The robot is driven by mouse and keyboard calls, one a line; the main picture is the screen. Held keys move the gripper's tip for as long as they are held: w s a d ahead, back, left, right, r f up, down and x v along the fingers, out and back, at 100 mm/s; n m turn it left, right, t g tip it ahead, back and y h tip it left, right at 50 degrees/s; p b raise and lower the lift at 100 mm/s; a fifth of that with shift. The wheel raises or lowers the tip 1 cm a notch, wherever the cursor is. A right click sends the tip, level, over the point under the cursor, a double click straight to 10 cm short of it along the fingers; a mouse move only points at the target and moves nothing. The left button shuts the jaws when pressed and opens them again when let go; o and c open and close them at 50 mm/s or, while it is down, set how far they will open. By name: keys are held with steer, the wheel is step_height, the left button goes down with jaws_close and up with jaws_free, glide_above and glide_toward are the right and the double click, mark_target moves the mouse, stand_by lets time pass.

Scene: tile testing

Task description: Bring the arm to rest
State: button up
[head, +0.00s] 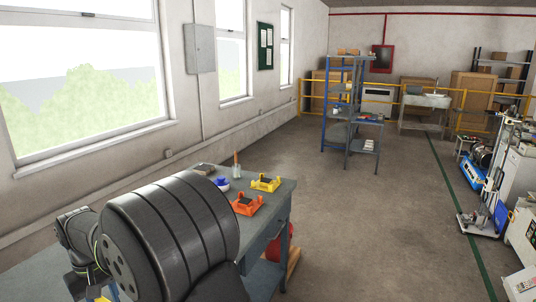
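The large black rounded segment of my arm (165,235) fills the lower left of the head view, in front of the grey-blue workbench. More of my arm, grey and black, shows at its left. My gripper is not visible, so I cannot see whether it holds anything. On the bench (272,208) beyond the arm stand an orange holder (246,206) and a yellow holder (265,183), each with a dark piece in it. A blue and white round item (222,184) and a small container with a brown-handled tool (236,168) stand near the bench's far end.
The bench stands near the left wall, below the windows. Open concrete floor (350,215) lies to the right of the bench. A blue shelf rack (350,115) stands farther back, with a yellow railing behind it. Machines and equipment (490,190) line the right side.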

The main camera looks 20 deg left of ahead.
steer(key=s+a+n, duration=0.2)
steer(key=a+n, duration=0.4)
steer(key=n, duration=0.3)
steer(key=shift+s+f, duration=0.25)
steer(key=shift+s, duration=0.15)
steer(key=shift+a, duration=0.1)
steer(key=shift+o, duration=0.3)
steer(key=o, duration=1.4)
steer(key=w+d+r+n, duration=0.3)
steer(key=d+r+n, duration=0.5)
steer(key=d+n, duration=0.3)
steer(key=shift+n, duration=0.5)
steer(key=f, duration=0.6)
steer(key=a+f, duration=0.1)
steer(key=f, duration=0.2)
steer(key=shift+a+f, duration=0.1)
steer(key=shift+f, duration=0.3)
